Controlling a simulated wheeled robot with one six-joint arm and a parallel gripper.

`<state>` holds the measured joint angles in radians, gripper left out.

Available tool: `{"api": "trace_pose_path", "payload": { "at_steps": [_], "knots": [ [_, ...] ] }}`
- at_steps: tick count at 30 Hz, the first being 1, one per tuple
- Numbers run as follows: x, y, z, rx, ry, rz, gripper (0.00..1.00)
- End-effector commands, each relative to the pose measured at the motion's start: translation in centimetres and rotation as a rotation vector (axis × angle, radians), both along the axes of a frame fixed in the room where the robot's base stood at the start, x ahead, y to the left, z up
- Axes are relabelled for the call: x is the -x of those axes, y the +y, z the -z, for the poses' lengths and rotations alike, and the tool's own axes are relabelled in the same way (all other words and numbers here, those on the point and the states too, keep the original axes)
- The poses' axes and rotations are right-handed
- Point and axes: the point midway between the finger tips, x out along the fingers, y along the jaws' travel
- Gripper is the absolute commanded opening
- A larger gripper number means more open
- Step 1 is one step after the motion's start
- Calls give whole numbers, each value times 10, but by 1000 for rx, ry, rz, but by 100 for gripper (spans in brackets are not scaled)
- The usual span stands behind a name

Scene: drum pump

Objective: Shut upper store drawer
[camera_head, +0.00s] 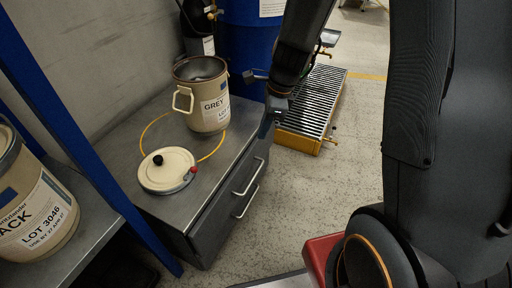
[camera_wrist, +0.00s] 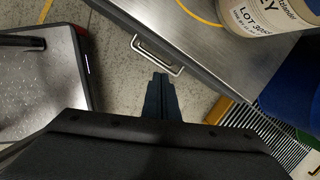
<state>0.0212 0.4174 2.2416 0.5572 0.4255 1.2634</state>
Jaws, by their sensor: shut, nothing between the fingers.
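The grey store cabinet (camera_head: 160,213) has two drawers on its right side, each with a pale bar handle. The upper drawer's handle (camera_head: 250,177) is above the lower drawer's handle (camera_head: 247,202). The upper drawer front looks about level with the cabinet side, but I cannot tell whether a small gap is left. My gripper (camera_head: 268,128) is shut and empty, by the far end of the drawer side. Its dark fingers (camera_wrist: 160,78) show together in the wrist view; contact with the drawer cannot be told.
A cream GREY pot (camera_head: 208,110) and a round cream lid (camera_head: 167,170) stand on the cabinet top, with a yellow ring around the pot. A blue drum (camera_head: 240,45) and a roller grate (camera_head: 315,100) are behind. A blue rack post (camera_head: 85,150) stands left. Floor right of the drawers is clear.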

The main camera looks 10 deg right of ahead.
Motion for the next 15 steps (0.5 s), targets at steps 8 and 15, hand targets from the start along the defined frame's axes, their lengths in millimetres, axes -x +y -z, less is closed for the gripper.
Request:
{"api": "trace_pose_path", "payload": {
  "at_steps": [8, 15],
  "knots": [
    [-27, -42, 48, -32, 57, 414, 0],
    [-32, -40, 74, -35, 61, 440, 0]
  ]
}}
